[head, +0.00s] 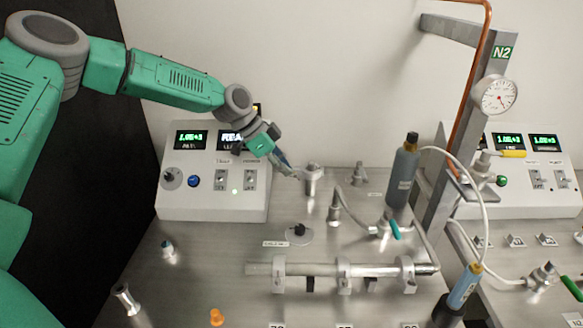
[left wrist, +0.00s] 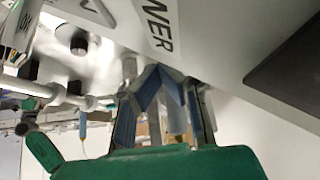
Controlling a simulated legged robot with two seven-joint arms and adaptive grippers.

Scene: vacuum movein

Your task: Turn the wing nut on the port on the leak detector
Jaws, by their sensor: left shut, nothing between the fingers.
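The leak detector appears to be the white console (head: 213,200) at the left, with two green-lit displays, knobs and switches. A short metal port (head: 312,181) stands on the bench just right of it. I cannot make out the wing nut's wings clearly. My left gripper (head: 292,172) is shut and empty, tilted down, with its fingertips close to the left side of the port. I cannot tell whether they touch it. In the left wrist view the blue fingers (left wrist: 150,85) meet at their tips, near a metal fitting (left wrist: 129,68). My right gripper is not in view.
A horizontal tube in clamps (head: 325,269) lies at the front. A grey-blue bottle (head: 402,178), a gauge (head: 498,95) on a grey post and a white hose stand to the right. A small orange part (head: 216,317) sits at the front.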

